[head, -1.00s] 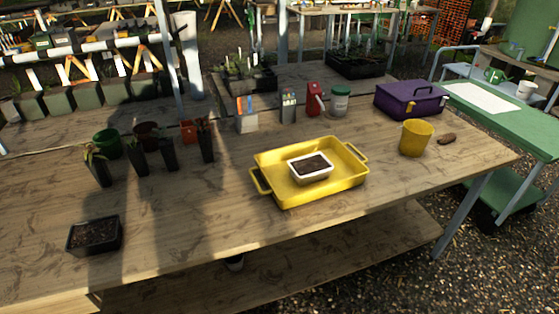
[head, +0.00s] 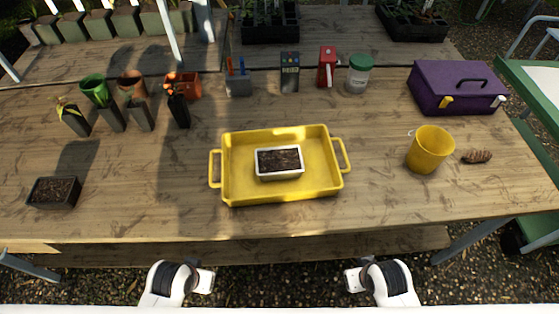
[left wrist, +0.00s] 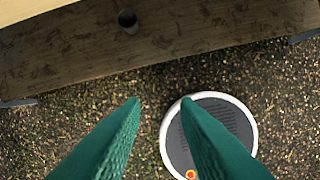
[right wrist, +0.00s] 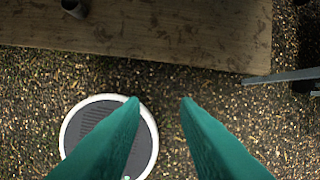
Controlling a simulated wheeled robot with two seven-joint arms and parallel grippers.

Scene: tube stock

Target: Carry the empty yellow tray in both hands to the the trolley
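The yellow tray (head: 235,185) lies on the wooden bench, with a handle at its left and right ends. It is not empty: a white-rimmed small container of dark soil (head: 280,162) stands in it. The trolley, seemingly the green-topped stand (head: 540,120), is cut off at the right edge of the head view. My left gripper (left wrist: 160,100) is open and empty, its green fingers apart over the gravel. My right gripper (right wrist: 160,100) is also open and empty. Both arms are in front of the bench, clear of the tray.
A yellow pot (head: 430,150), a brown lump (head: 477,156) and a purple box (head: 455,90) are right of the tray. Several small pots and a black soil pot (head: 54,192) are on the left. A green-lidded jar (head: 359,75) stands behind. A lower shelf (head: 300,248) runs under the bench.

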